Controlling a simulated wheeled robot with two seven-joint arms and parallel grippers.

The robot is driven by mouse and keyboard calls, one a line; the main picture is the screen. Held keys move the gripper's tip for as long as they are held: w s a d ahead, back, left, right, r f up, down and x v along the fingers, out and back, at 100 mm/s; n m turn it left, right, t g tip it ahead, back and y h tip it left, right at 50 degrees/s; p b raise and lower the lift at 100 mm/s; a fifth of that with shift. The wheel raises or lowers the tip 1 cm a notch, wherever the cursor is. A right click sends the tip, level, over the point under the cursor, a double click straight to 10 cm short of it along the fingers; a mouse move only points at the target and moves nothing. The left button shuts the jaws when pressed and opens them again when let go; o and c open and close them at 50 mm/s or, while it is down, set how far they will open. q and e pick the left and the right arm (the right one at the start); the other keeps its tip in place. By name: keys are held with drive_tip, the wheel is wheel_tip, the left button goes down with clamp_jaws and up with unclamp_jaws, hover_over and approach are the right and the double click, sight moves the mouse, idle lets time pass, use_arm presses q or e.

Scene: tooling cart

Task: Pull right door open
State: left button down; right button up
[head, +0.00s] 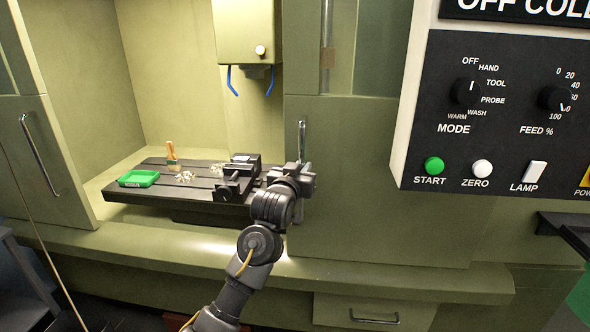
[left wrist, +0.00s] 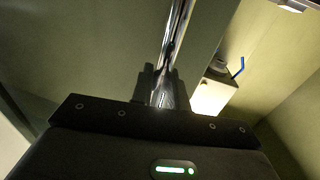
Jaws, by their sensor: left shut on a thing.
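The right door (head: 360,190) is a green panel right of the machine's opening, with a vertical metal bar handle (head: 302,138) near its left edge. My left gripper (head: 302,172) is at the lower part of this handle, shut on it. In the left wrist view the handle (left wrist: 180,25) runs up from between the fingers of my left gripper (left wrist: 160,88). The opening left of the door shows the lit interior. My right gripper is not in view.
Inside are a slotted table (head: 190,192) with a green tray (head: 138,178), a vise (head: 238,178) and a brush (head: 171,150). The left door (head: 45,160) stands left of the opening. A control panel (head: 500,110) hangs in front at right. A ledge (head: 400,280) runs below the doors.

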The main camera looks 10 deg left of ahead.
use_arm(q)
drive_tip(key=shift+f, duration=0.1)
drive_tip(key=c, duration=1.4)
unclamp_jaws()
drive_tip(key=shift+a, duration=0.15)
drive_tip(key=shift+c, duration=0.2)
drive_tip(key=shift+s, duration=0.15)
drive_tip(key=s+a+b, duration=0.2)
drive_tip(key=s, duration=0.8)
drive_tip(key=shift+s, duration=0.2)
